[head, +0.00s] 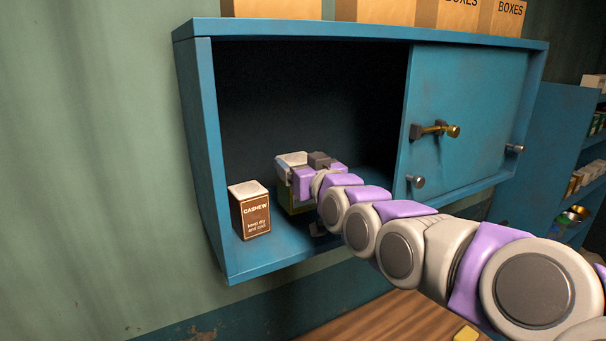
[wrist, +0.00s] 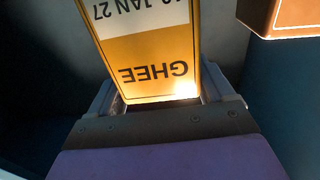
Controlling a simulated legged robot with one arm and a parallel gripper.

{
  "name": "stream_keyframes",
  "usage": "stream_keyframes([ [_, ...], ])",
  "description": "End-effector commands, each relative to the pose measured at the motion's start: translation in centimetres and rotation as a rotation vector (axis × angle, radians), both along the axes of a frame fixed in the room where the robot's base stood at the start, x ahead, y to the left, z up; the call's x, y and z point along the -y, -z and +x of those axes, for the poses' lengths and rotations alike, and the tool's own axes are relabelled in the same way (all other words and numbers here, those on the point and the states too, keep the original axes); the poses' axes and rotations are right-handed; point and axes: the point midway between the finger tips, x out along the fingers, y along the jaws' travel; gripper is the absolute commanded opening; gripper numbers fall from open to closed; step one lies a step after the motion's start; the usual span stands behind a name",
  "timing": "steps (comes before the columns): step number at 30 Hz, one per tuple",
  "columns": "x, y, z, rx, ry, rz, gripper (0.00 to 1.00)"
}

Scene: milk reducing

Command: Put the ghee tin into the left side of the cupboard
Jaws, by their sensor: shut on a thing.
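The ghee tin (wrist: 150,62) fills the middle of the wrist view, its yellow and white label upside down. My gripper (wrist: 155,100) is shut on it, with a finger at each side. In the head view my gripper (head: 296,172) is inside the open left side of the blue cupboard (head: 196,125). Part of the tin (head: 287,198) shows below it, near the cupboard floor. The gripper and arm hide the rest of the tin. I cannot tell whether the tin touches the floor.
A brown cashew box (head: 250,212) stands at the cupboard's front left, left of my gripper. A brown box corner (wrist: 292,18) shows beside the tin in the wrist view. A blue sliding door (head: 465,110) covers the right side. Boxes (head: 375,11) stand on top.

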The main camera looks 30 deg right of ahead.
Motion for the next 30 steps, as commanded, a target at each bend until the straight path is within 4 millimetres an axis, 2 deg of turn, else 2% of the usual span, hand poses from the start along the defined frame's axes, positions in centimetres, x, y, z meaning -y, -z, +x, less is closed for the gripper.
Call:
stream_keyframes([
  [7,0.5,2.6,0.1,-0.001,0.001,0.003,0.01],
  [18,0.5,3.0,0.0,0.003,0.001,0.003,0.01],
  [19,0.5,2.9,0.0,0.003,0.001,0.002,0.83],
  [24,0.3,2.9,0.1,0.001,0.001,0.0,1.0],
  [30,0.3,2.9,0.1,0.001,0.0,0.0,1.0],
])
